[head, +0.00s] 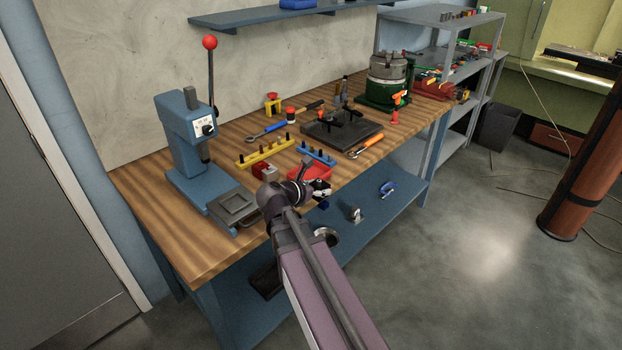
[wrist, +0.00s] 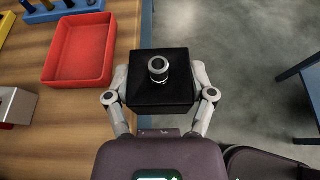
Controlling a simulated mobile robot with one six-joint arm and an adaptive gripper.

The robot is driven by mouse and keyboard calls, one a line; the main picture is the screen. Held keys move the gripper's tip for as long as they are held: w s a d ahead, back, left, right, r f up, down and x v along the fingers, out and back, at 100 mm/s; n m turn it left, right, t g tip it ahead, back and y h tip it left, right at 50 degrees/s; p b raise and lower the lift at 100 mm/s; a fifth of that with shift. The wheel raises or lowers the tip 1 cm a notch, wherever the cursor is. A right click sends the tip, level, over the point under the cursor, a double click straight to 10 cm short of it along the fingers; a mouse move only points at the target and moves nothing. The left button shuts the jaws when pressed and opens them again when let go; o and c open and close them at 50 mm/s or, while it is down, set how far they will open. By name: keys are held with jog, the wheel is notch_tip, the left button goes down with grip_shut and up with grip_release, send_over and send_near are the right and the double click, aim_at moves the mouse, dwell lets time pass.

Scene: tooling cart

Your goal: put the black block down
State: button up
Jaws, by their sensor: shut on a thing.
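The black block (wrist: 148,92), square with a round metal knob on top, is between the two fingers of my gripper (wrist: 161,84) in the wrist view. My gripper is shut on it. The block is over the front edge of the wooden bench, partly past the edge with grey floor showing to its right. In the head view my arm reaches to the bench's front edge and largely hides the gripper and block. I cannot tell the block's height above the bench.
A red tray (wrist: 78,77) lies on the wooden bench (wrist: 60,130) left of the block; it also shows in the head view (head: 312,173). A metal-topped red block (wrist: 14,106) is nearer left. A blue press (head: 185,135) stands left. Bare wood lies between tray and bench edge.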

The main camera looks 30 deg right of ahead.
jog(key=b, duration=0.2)
send_over(308, 178)
jog(key=shift+w+d+f, duration=0.2)
jog(key=shift+d+f, duration=0.1)
jog(key=shift+f, duration=0.45)
jog(key=shift+f, duration=0.1)
jog(key=shift+f+b, duration=1.5)
jog(key=shift+f, duration=0.15)
jog(key=shift+f, duration=0.1)
jog(key=o, duration=1.1)
jog(key=shift+c, duration=0.2)
jog(key=shift+s+a+r, duration=0.1)
jog(key=shift+a+r, duration=0.05)
jog(key=shift+r, duration=0.1)
jog(key=p+v, duration=0.4)
jog(key=v, duration=0.7)
jog(key=shift+s+a+r+p, duration=0.1)
jog(key=shift+s+a+p, duration=0.05)
jog(key=shift+a+p, duration=0.15)
